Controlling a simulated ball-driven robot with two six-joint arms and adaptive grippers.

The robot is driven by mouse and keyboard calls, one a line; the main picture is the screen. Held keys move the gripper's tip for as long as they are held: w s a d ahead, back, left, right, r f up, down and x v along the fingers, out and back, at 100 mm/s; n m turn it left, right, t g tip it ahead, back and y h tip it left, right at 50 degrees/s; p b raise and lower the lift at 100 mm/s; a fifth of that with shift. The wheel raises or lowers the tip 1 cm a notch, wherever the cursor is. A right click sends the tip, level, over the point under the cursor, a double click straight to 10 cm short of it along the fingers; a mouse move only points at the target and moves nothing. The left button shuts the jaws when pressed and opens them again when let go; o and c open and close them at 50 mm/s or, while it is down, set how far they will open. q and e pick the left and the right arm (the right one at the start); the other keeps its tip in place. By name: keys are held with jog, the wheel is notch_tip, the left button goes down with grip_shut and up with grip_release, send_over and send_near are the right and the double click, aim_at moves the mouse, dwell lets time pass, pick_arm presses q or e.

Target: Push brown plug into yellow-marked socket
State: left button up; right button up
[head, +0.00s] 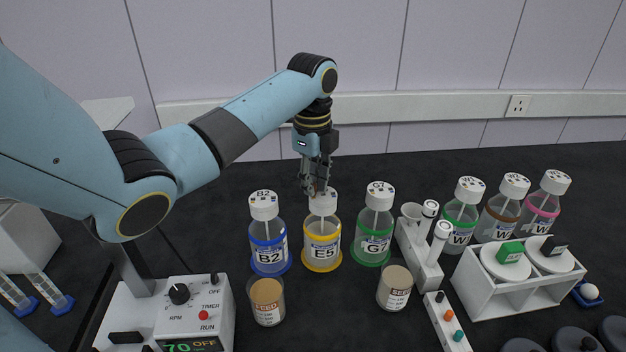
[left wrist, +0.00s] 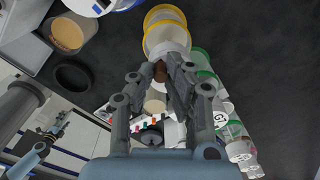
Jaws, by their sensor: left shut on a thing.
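The yellow-marked bottle E5 (head: 322,256) stands between the blue-ringed bottle B2 (head: 268,250) and the green-ringed bottle G7 (head: 373,238). Its white cap (head: 323,203) is right below my left gripper (head: 315,188). In the left wrist view, the left gripper (left wrist: 160,75) is shut on a small brown plug (left wrist: 160,70). The plug is close to the white cap of the yellow-ringed bottle (left wrist: 165,15). The fingers hide the cap's socket, so I cannot tell whether the plug touches or enters it. My right gripper is not in view.
Two seed jars (head: 267,300) (head: 394,286) stand in front of the bottles. A control box (head: 180,315) is at front left. A white holder (head: 418,255) and a white rack (head: 515,290) stand at right, with several W bottles behind the rack.

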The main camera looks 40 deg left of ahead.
pick_arm(q)
jog(key=shift+f, duration=0.35)
dwell(0.8)
jog(key=o, duration=0.8)
jog(key=shift+r, duration=0.15)
notch_tip(320, 180, up, 7)
jog(key=shift+r, duration=0.15)
